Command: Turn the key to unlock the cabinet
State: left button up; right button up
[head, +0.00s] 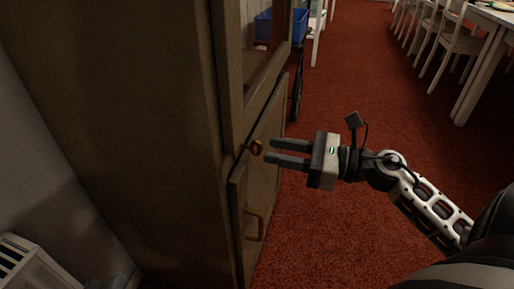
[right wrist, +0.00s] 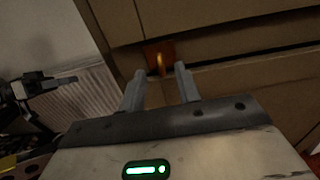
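The wooden cabinet (head: 165,120) stands on the left in the head view, with its doors facing right. A small brass key (head: 257,147) sits at the lock near the top of the lower door (head: 262,180). It also shows in the right wrist view (right wrist: 161,62), upright on a reddish-brown plate. My right gripper (head: 269,151) is open, with its fingertips just short of the key and pointing at it. In the right wrist view the key lies between and beyond the fingertips. My left gripper (right wrist: 62,82) appears dark at the left of that view; its opening is unclear.
A brass handle (head: 255,225) is on the lower door, below the key. A white radiator (head: 30,265) stands at the lower left. White chairs (head: 440,45) and a table (head: 490,30) are at the upper right. The red carpet (head: 350,90) between is clear.

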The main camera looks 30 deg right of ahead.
aim_at(257, 156)
jog(key=x, duration=0.5)
grip_shut()
